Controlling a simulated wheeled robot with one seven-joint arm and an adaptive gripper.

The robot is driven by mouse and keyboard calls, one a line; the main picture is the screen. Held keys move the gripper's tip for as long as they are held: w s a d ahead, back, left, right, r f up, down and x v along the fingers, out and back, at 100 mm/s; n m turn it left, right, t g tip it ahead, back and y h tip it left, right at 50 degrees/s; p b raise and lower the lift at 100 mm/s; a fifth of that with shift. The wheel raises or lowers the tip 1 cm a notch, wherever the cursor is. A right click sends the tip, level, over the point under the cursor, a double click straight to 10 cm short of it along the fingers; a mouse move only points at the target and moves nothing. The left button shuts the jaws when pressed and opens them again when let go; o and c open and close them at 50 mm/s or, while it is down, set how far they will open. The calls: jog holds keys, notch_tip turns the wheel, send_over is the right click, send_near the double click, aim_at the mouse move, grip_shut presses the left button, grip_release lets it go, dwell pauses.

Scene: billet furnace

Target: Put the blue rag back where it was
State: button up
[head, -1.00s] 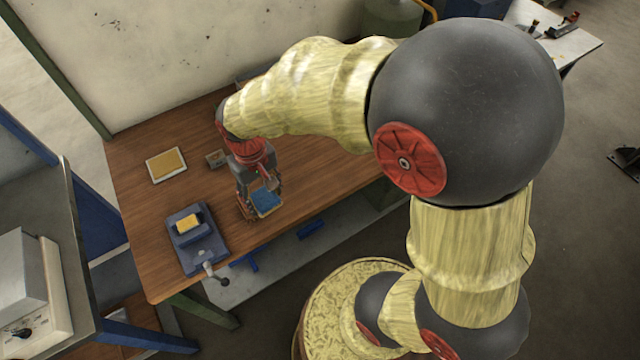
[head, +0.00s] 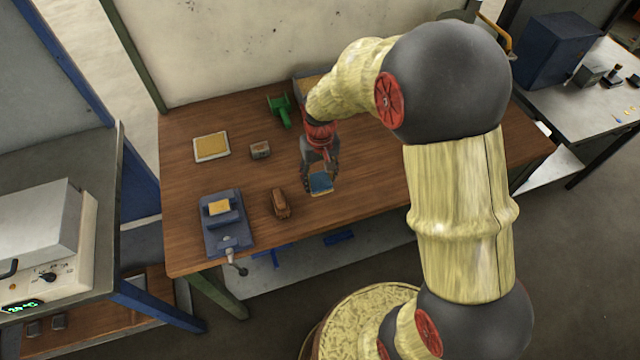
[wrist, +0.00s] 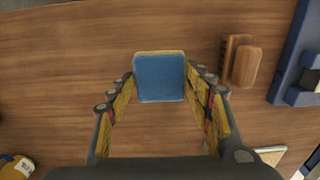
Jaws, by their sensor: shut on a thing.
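The blue rag (head: 320,183) is a flat square with a tan edge, over the front part of the wooden bench (head: 370,165). My gripper (head: 319,182) points down and is shut on the rag. In the wrist view the rag (wrist: 159,78) sits between the two fingertips of my gripper (wrist: 160,80), its blue face toward the camera. I cannot tell whether it touches the bench or hangs just above it.
A brown brush (head: 280,204) lies left of my gripper, then a blue vise (head: 227,232). Behind are a small box (head: 260,150), a yellow pad (head: 211,147) and a green object (head: 282,112). Bench to the right is clear.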

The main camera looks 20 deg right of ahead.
aim_at(320, 183)
jog(key=shift+w+d+f, duration=0.25)
jog(key=shift+w+f, duration=0.25)
jog(key=shift+f, duration=0.25)
jog(key=shift+w+f+b, duration=0.2)
jog(key=shift+f+b, duration=0.2)
jog(key=shift+f, duration=1.25)
jog(key=shift+f, duration=0.2)
jog(key=o, duration=1)
jog(key=shift+o, duration=0.5)
